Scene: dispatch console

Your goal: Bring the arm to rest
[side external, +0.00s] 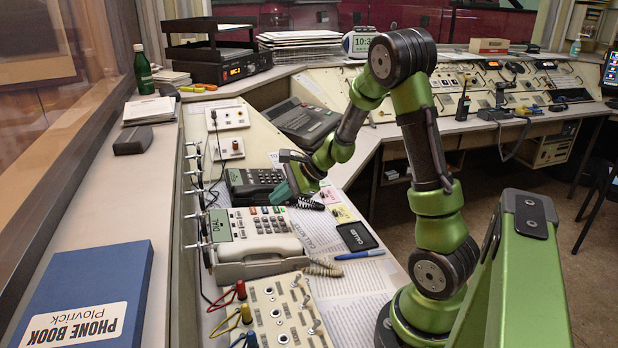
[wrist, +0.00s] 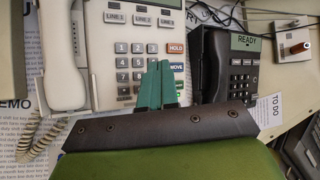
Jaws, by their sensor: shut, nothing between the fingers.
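My arm is green with dark bands and reaches over the console from the right. My gripper (side external: 283,188) has teal fingers, shut and empty, above the desk between the two phones. In the wrist view the closed fingertips (wrist: 158,72) appear in front of the keypad of the white phone (wrist: 128,45). I cannot tell whether they touch it. The white phone (side external: 262,222) has its handset lying along its near side. The black phone (side external: 255,181), partly hidden by my gripper, sits just behind; its screen reads READY in the wrist view (wrist: 245,42).
A plug panel (side external: 275,310) with coloured cables lies in front of the white phone. A blue phone book (side external: 85,285) lies on the left ledge. A green bottle (side external: 143,70) stands behind.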

